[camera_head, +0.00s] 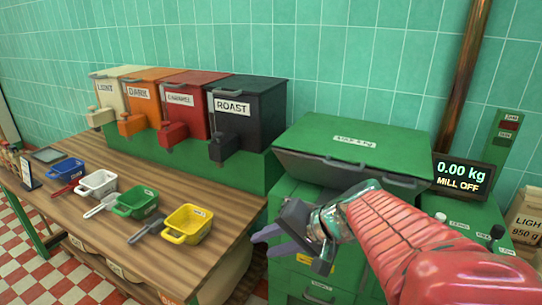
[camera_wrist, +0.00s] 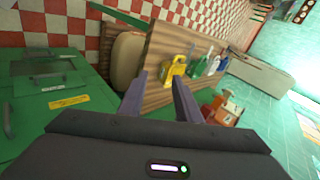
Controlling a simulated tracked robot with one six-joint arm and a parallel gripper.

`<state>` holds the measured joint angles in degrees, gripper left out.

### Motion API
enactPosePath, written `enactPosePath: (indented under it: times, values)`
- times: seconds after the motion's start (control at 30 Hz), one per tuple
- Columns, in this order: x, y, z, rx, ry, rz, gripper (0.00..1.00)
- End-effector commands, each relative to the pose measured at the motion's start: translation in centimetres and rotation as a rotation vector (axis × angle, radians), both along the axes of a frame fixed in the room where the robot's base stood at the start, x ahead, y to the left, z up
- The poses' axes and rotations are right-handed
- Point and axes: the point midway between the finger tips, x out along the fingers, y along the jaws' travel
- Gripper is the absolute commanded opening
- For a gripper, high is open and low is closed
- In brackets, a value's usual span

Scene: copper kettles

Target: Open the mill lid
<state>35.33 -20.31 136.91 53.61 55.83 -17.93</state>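The green mill (camera_head: 300,205) stands right of the wooden counter in the head view. Its green lid (camera_head: 330,135) lies over the top, with a white label and a thin bar handle (camera_head: 345,163) along the front edge. A dark grey band shows below the lid's front edge; I cannot tell whether the lid is fully down. My gripper (camera_head: 272,238) is in front of the mill, below the handle and apart from it, pointing left. In the wrist view my gripper (camera_wrist: 160,95) has its two purple fingers apart with nothing held between them.
A display (camera_head: 462,175) right of the lid reads 0.00 kg, MILL OFF. Several labelled bins, including black ROAST (camera_head: 245,112), stand behind left. The counter (camera_head: 80,215) holds scoops, including a yellow one (camera_head: 188,224). A paper bag (camera_head: 525,215) is at far right.

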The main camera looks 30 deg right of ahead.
Motion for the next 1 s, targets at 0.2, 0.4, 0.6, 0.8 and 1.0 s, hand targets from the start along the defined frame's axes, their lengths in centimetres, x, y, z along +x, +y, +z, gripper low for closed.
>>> enactPosePath:
  times: [0.2, 0.4, 0.6, 0.8, 1.0]
  values:
    - [2.8, -6.7, 1.6, 0.194, -0.116, -0.224, 0.31]
    - [3.9, -14.9, 3.2, 0.334, -0.261, -0.444, 0.31]
    - [2.7, -24.1, 4.7, 0.426, -0.425, -0.668, 0.31]
    - [1.1, -29.4, 5.4, 0.460, -0.525, -0.793, 0.31]
    - [0.8, -30.1, 5.5, 0.463, -0.539, -0.808, 0.31]
